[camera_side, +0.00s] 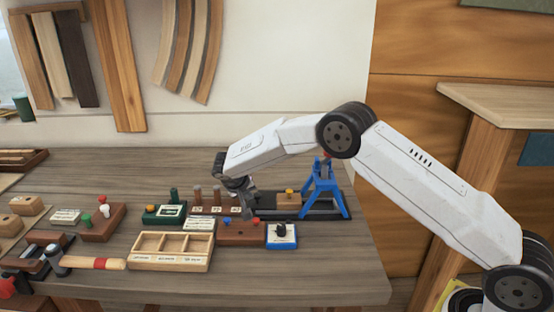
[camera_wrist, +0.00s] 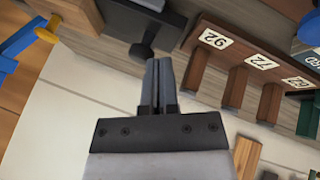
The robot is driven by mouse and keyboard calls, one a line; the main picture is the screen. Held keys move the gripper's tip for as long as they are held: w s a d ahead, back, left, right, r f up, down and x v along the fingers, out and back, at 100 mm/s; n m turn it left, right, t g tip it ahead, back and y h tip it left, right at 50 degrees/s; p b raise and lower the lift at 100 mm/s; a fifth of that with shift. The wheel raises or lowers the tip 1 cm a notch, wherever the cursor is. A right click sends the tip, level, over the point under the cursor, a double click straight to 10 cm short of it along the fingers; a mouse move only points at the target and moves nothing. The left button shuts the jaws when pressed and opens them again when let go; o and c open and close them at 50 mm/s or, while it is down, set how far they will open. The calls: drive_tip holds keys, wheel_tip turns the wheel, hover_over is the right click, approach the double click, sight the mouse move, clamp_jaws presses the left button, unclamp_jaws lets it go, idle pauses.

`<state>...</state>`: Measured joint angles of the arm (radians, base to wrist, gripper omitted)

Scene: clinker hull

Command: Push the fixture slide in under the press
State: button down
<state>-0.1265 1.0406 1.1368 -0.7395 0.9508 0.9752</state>
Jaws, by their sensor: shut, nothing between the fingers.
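The press (camera_side: 322,188) is a blue frame standing at the right of a dark base in the side view; part of it shows at the left edge of the wrist view (camera_wrist: 8,62). My gripper (camera_side: 247,210) is shut and empty at the left end of the slide. In the wrist view its fingertips (camera_wrist: 157,62) are close to the black part; contact cannot be told.
A rack with numbered labels and brown pegs (camera_wrist: 232,48) stands close to my gripper, left of it in the side view. In front are a brown block with knobs (camera_side: 242,238), a blue box with a black dial (camera_side: 282,242) and a wooden tray (camera_side: 138,264).

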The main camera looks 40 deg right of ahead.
sight(284, 199)
drive_tip(key=shift+s+d, duration=3.85)
drive_tip(key=shift+d, duration=0.05)
drive_tip(key=shift+a, duration=0.1)
drive_tip(key=shift+w+a, duration=0.2)
drive_tip(key=shift+a, duration=0.3)
drive_tip(key=a, duration=0.2)
drive_tip(key=w+a, duration=0.1)
drive_tip(key=shift+r, duration=0.4)
drive_tip(key=v, duration=1)
drive_tip(key=shift+s+d, duration=0.1)
